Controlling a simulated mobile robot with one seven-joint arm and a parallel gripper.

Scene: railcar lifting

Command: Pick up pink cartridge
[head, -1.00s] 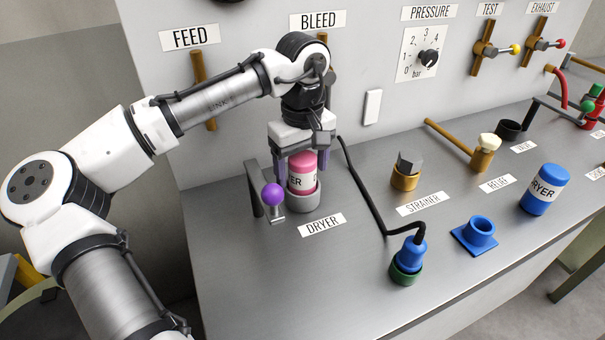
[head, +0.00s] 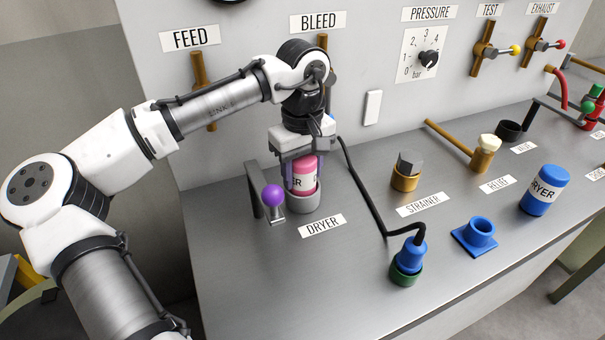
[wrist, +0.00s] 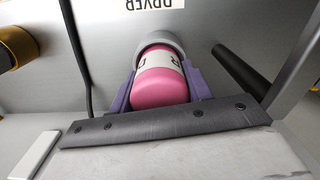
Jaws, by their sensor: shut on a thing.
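The pink cartridge (head: 303,173) has a white label band and stands upright in a grey round socket (head: 303,203) behind the DRYER label. My gripper (head: 302,172) is above it, pointing down, with its purple fingers shut on the cartridge's two sides. In the wrist view the pink cartridge (wrist: 160,85) lies between both purple fingers, its lower end inside the grey socket (wrist: 160,44). The lower part of the cartridge is hidden by the socket.
A lever with a purple ball (head: 272,195) stands just left of the socket. A black hose (head: 365,200) runs close on the right to a blue plug (head: 411,255) in a green ring. A blue DRYER cartridge (head: 544,190) and an empty blue socket (head: 480,232) are further right.

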